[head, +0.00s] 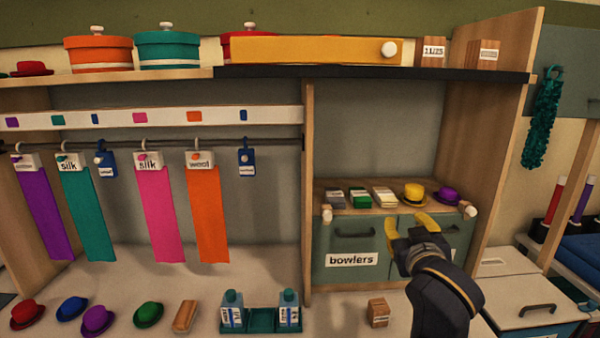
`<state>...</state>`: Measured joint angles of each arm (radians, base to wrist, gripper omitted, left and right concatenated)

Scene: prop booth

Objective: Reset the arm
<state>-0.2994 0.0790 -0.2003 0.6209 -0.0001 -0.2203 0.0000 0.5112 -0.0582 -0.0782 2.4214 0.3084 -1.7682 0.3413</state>
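My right gripper (406,226) comes up from the lower right in the head view. Its two yellow fingertips are apart, and I see nothing between them. It is in front of the teal drawers (353,264), one of which is labelled "bowlers". Whether the fingers touch the drawer front I cannot tell. My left gripper is not in view.
Above the drawers sit a yellow hat (413,193) and a purple hat (446,196). Small hats, a brush (185,316) and a teal tray (262,320) with bottles line the counter. A wooden block (378,312) stands near my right arm. Scarves (160,213) hang left.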

